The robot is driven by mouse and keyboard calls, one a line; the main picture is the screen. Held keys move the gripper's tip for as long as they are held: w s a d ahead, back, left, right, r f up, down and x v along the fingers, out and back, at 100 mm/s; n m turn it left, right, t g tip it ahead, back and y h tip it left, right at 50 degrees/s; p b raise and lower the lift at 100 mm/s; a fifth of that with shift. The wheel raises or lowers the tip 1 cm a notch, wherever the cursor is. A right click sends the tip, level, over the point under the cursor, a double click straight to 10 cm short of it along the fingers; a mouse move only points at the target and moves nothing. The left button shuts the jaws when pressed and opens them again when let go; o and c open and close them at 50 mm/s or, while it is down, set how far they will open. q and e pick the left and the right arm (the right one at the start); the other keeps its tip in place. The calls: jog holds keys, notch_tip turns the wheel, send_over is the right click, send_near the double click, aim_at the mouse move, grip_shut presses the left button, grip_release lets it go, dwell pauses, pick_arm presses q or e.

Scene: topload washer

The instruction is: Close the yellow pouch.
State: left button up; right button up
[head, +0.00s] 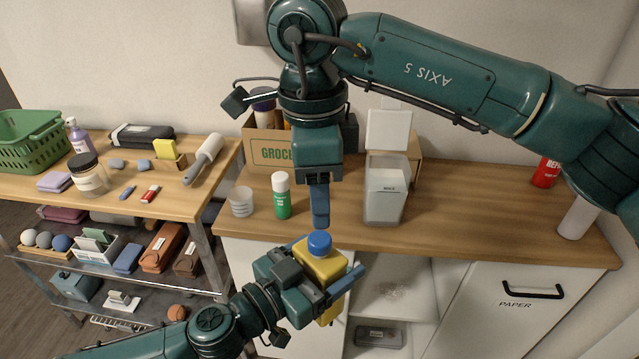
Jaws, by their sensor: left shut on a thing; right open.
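The yellow pouch (330,268) is held up in front of the counter's front edge. A round blue cap (319,243) shows at its top; I cannot tell how tightly it sits. My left gripper (328,272) is shut on the pouch, with blue fingers on its sides, and hides part of it. My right gripper (320,222) points down just above the blue cap. It is open, but its fingers are seen edge-on and look like one. I cannot tell whether its tips touch the cap.
On the counter (450,230) stand a white cup (241,202), a green bottle (282,196), a clear container (386,190) and a grocery box (268,150). A red can (545,172) is at the right. A loaded shelf cart (205,207) stands left. Bare counter lies right of the container.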

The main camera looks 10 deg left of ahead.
aim_at(319, 238)
jog(key=n, duration=0.6)
jog(key=shift+r+n+y, duration=0.3)
jog(key=shift+r+n, duration=0.05)
jog(key=shift+n, duration=0.05)
jog(key=shift+f, duration=0.1)
jog(key=shift+f, duration=3.95)
jog(key=c, duration=1)
jog(key=m, duration=1.1)
jog(key=shift+m, duration=0.3)
jog(key=m, duration=0.3)
jog(key=o, duration=1.2)
jog(key=shift+c, duration=0.2)
